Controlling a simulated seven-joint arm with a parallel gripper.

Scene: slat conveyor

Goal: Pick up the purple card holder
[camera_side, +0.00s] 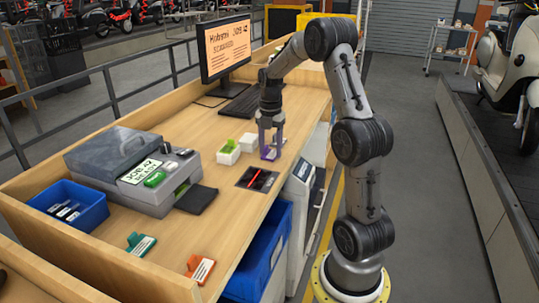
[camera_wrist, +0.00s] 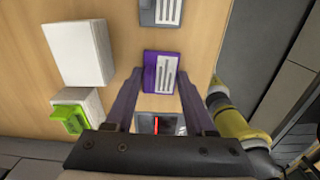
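The purple card holder (camera_wrist: 160,75) lies on the wooden bench, with a white lined label on its face. In the side view the purple card holder (camera_side: 268,154) shows low between my fingers, partly hidden by them. My gripper (camera_side: 271,149) points down at it. In the wrist view my gripper (camera_wrist: 161,76) is open, with one finger to each side of the card holder. A thin gap seems to show at each side; I cannot tell whether either finger touches it.
White blocks (camera_wrist: 78,52) stand left of the holder, one with a green holder (camera_wrist: 70,118). A grey holder (camera_wrist: 161,12) lies beyond. A dark tray with a red stick (camera_side: 257,179), orange holder (camera_side: 200,268), teal holder (camera_side: 141,243) and blue bin (camera_side: 68,205) are on the bench.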

